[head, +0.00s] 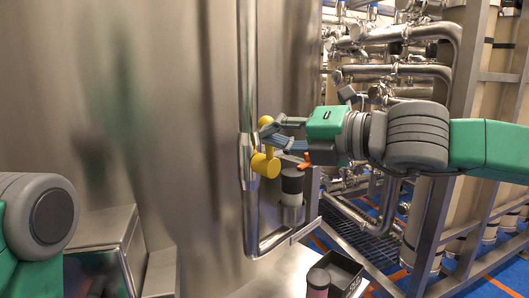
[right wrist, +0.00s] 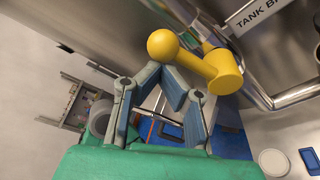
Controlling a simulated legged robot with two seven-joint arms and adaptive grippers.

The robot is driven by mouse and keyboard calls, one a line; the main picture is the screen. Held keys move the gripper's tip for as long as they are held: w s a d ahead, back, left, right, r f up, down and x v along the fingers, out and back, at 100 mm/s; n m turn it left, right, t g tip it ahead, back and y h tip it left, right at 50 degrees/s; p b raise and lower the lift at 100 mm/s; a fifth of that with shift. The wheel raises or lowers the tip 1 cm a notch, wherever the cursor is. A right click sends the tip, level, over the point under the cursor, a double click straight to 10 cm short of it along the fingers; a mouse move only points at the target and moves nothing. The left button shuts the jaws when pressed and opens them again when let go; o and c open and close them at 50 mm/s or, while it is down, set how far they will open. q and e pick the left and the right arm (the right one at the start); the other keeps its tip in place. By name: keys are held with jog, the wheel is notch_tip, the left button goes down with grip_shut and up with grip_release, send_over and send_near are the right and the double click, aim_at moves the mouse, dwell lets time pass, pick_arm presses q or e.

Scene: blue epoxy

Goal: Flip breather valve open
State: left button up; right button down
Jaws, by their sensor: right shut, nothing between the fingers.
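The breather valve has a yellow handle (head: 265,165) with a round knob at its top, beside the vertical steel pipe (head: 247,80) on the large tank. In the right wrist view the yellow handle (right wrist: 207,66) lies just beyond the fingertips, its ball end up and left, its thick cylinder end to the right. My right gripper (head: 270,136) reaches in from the right, shut and empty, with its fingertips close to the handle; I cannot tell whether they touch. It also shows in the right wrist view (right wrist: 160,72). My left gripper is out of view.
A dark-topped cylinder (head: 292,185) stands under the right gripper, with an orange piece (head: 305,160) near it. A black open box (head: 345,271) sits below. Steel pipework (head: 400,70) and a metal frame (head: 432,225) fill the right. The tank wall (head: 150,100) is bare.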

jog(key=shift+w+d+r+m+y+b, duration=0.25)
jog(key=shift+w+d+m+b, duration=0.25)
jog(key=shift+m, duration=0.4)
jog(key=shift+s, duration=0.1)
jog(key=shift+f, duration=0.1)
